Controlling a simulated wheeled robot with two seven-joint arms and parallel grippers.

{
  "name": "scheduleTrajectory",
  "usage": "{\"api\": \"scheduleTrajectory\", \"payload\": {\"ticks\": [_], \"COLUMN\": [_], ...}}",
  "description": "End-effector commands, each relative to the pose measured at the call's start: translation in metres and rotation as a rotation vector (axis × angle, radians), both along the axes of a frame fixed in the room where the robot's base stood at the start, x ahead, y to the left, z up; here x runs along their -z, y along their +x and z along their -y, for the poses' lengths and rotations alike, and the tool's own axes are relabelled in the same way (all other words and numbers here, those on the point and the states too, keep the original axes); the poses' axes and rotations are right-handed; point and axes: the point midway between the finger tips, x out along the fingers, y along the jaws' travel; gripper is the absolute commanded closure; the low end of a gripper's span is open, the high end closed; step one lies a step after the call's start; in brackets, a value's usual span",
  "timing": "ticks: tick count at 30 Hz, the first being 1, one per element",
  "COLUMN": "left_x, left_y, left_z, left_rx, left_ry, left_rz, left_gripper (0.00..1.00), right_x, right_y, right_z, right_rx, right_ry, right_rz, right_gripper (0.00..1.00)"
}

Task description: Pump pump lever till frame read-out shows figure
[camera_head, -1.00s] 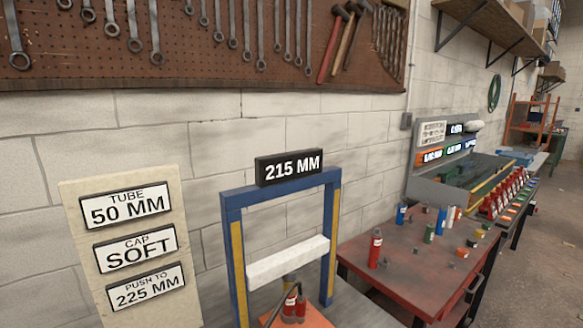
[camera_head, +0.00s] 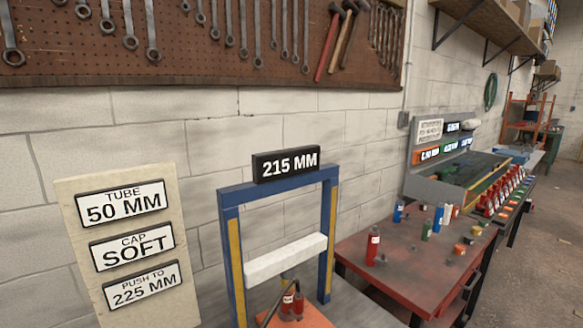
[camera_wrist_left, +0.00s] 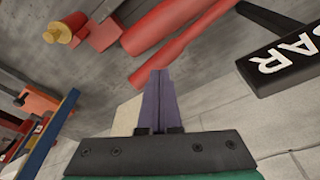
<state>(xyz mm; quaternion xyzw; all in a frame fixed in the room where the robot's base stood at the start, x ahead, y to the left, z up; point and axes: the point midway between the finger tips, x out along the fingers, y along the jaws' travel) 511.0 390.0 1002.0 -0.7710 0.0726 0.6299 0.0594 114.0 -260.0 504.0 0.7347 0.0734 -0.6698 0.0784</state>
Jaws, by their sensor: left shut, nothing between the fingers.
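The blue frame (camera_head: 229,250) stands against the wall in the head view, with a white crossbar (camera_head: 286,259). Its black read-out (camera_head: 286,164) on top shows 215 MM. A red jack body (camera_head: 291,305) sits under the crossbar on an orange base (camera_head: 308,320), cut by the lower edge. A dark rod (camera_head: 268,310) slants beside it; I cannot tell if it is the pump lever. In the left wrist view my left gripper (camera_wrist_left: 158,75) is shut and empty, its tips near long red cylindrical parts (camera_wrist_left: 168,53). My right gripper is not in view.
A cream board (camera_head: 86,255) reads TUBE 50 MM, CAP SOFT, PUSH TO 225 MM. A red table (camera_head: 398,276) at right holds a red bottle and small coloured parts. In the left wrist view a black sign (camera_wrist_left: 285,52) reading BAR is at upper right.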

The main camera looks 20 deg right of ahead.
Motion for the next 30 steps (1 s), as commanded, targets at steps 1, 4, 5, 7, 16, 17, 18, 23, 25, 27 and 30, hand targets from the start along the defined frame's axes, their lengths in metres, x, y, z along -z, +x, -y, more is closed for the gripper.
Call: {"api": "scheduleTrajectory", "payload": {"ticks": [1,4,5,7,16,17,18,23,25,27,30], "left_x": [0.012,0.023,0.027,0.035,0.068,0.072,0.076,0.094,0.102,0.105,0.095], "left_y": [0.0,0.0,0.0,0.0,0.0,0.0,0.0,0.0,0.0,0.0,0.0], "left_z": [0.0,0.0,0.0,0.0,0.0,0.0,0.0,-0.001,-0.001,-0.001,0.0], "left_rx": [0.0,0.0,0.0,0.0,0.0,0.0,-0.001,-0.001,-0.001,-0.001,-0.001], "left_ry": [0.0,0.0,0.0,0.0,0.002,0.002,0.001,0.001,0.001,0.001,0.0], "left_rz": [-0.001,-0.001,-0.001,-0.001,-0.004,-0.004,-0.003,-0.003,-0.003,-0.003,-0.002], "left_gripper": [1.0,1.0,1.0,1.0,1.0,1.0,1.0,1.0,1.0,1.0,1.0], "right_x": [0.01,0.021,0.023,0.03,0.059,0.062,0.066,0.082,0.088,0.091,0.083], "right_y": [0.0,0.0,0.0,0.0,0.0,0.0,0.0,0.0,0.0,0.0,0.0], "right_z": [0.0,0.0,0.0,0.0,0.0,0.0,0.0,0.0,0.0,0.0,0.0], "right_rx": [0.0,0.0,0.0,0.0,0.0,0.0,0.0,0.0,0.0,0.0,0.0], "right_ry": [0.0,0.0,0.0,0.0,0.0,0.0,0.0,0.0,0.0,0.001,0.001], "right_rz": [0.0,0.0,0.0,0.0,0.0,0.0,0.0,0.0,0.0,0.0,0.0], "right_gripper": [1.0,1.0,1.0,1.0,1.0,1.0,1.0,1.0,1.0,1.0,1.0]}}
